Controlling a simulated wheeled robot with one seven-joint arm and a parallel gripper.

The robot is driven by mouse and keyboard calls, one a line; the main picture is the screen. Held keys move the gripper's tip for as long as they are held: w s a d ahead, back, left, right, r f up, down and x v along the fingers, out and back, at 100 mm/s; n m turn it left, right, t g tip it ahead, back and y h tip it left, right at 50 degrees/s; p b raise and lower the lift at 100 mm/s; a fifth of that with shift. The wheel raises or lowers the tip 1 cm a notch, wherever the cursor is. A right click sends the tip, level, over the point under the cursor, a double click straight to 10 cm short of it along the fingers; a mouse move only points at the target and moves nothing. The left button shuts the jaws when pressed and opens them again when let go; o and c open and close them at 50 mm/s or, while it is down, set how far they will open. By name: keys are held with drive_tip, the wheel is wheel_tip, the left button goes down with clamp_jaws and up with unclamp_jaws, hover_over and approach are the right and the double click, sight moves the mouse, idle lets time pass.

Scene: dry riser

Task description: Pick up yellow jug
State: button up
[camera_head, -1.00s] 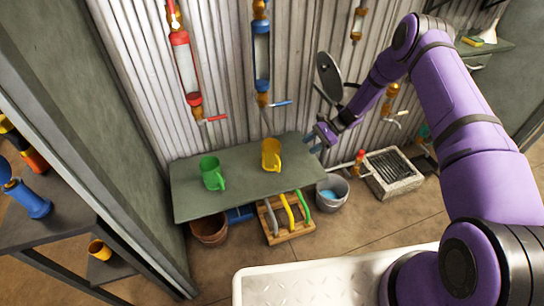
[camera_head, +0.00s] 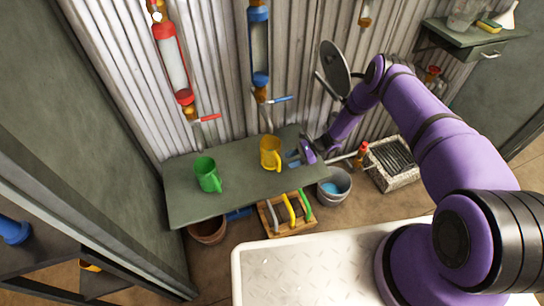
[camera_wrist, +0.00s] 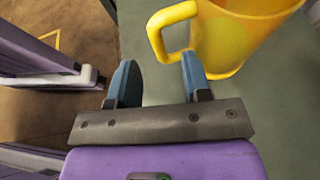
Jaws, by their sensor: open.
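The yellow jug (camera_head: 270,153) stands upright on the grey-green bench, right of the green jug (camera_head: 208,174). My gripper (camera_head: 291,158) is just right of the yellow jug in the head view. In the wrist view my gripper's two blue fingers (camera_wrist: 157,84) are spread apart with nothing between them. There the yellow jug (camera_wrist: 240,35) lies ahead, its handle (camera_wrist: 160,35) toward the left. The right fingertip is close to the jug's handle and body; I cannot tell whether it touches. The handle is in front of the gap between the fingers.
The bench (camera_head: 235,170) is clear between the jugs. Red (camera_head: 172,60) and blue (camera_head: 259,45) tubes with taps hang on the corrugated wall behind. Below are a bucket (camera_head: 335,187), a wooden rack (camera_head: 287,214) and a brown pot (camera_head: 208,231).

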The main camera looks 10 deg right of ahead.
sight(279, 171)
drive_tip(key=shift+x, duration=3)
drive_tip(key=shift+s+f, duration=0.1)
drive_tip(key=shift+f, duration=0.05)
drive_tip(key=shift+c, duration=0.4)
clamp_jaws()
